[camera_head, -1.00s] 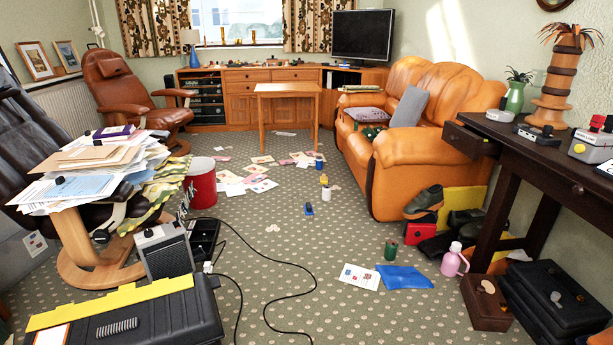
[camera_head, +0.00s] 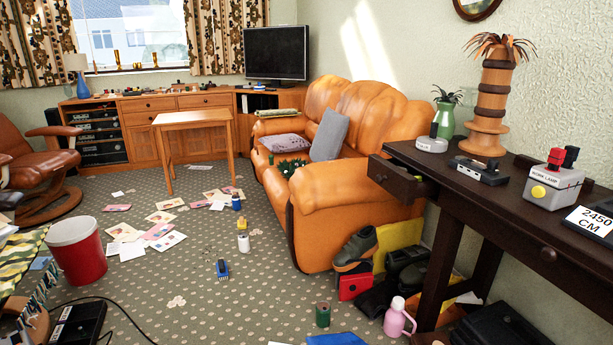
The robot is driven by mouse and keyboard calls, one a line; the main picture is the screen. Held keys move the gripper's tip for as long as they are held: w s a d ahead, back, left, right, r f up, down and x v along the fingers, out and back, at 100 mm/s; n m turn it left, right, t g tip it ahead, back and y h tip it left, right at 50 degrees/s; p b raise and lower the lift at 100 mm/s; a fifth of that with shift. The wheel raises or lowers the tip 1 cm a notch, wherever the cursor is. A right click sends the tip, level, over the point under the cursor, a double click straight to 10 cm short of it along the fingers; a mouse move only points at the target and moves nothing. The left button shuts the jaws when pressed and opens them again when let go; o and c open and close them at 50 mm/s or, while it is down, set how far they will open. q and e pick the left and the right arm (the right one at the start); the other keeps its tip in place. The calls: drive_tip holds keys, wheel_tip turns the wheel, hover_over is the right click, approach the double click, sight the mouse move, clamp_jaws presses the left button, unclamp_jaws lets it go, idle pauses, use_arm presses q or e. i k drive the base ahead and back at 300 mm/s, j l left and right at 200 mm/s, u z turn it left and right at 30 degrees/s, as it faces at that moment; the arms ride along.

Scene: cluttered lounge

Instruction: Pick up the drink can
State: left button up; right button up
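A small dark green cylinder (camera_head: 323,315) that looks like a drink can stands upright on the patterned carpet, near the bottom middle of the head view. A blue pouch (camera_head: 337,340) lies close to it, cut off by the lower edge. Two other small upright containers stand farther back on the carpet, a white one (camera_head: 244,244) and a blue one (camera_head: 236,203); I cannot tell whether either is a can. Neither of my grippers is in view.
An orange sofa (camera_head: 320,200) and a dark side table (camera_head: 480,215) bound the right. Shoes, a red box (camera_head: 354,286) and a pink jug (camera_head: 398,318) crowd below. A red bucket (camera_head: 78,255) and cable are left. The middle carpet is mostly clear, with scattered papers beyond.

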sight(244, 247)
drive_tip(key=i+u, duration=0.2)
drive_tip(key=i, duration=0.35)
drive_tip(key=i+l+u, duration=0.2)
drive_tip(key=i, duration=0.4)
drive_tip(key=i+j+u, duration=0.15)
drive_tip(key=i+u, duration=0.2)
drive_tip(key=i, duration=0.3)
drive_tip(key=i+u, duration=0.3)
drive_tip(key=i, duration=0.35)
drive_tip(key=i+j+z, duration=1.1)
drive_tip(key=j, duration=0.25)
drive_tip(key=i+j+z, duration=0.35)
drive_tip(key=j, duration=0.3)
